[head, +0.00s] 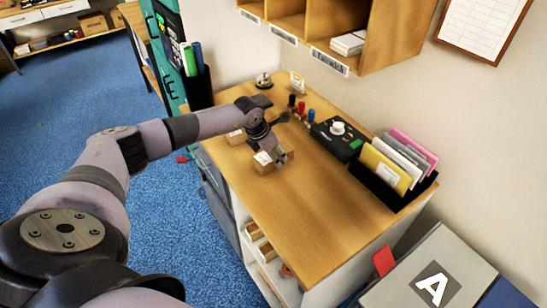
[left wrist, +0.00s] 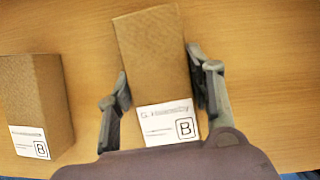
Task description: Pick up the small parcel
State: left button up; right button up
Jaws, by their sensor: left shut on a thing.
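A small brown cardboard parcel (head: 264,163) is on or just above the wooden counter, at its left part. My left gripper (head: 275,158) reaches down over it and is shut on it. In the left wrist view the same parcel (left wrist: 153,52) is between the two fingers of the gripper (left wrist: 158,82), one on each side. Its white label bears a name and a boxed B. A second brown parcel (left wrist: 33,85) with a B label lies apart to the left; it also shows in the head view (head: 236,137). I cannot tell whether the held parcel touches the counter.
On the wooden counter (head: 300,225) stand a black box with a white knob (head: 337,138), a black rack of folders (head: 392,190), several stamps (head: 300,108) and a bell (head: 264,81). Wooden pigeonholes (head: 385,40) hang above. The counter's front part is clear.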

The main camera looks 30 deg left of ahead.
pick_arm(q)
jog(key=c, duration=0.6)
jog(key=shift+c, duration=0.2)
jog(key=shift+r, duration=0.1)
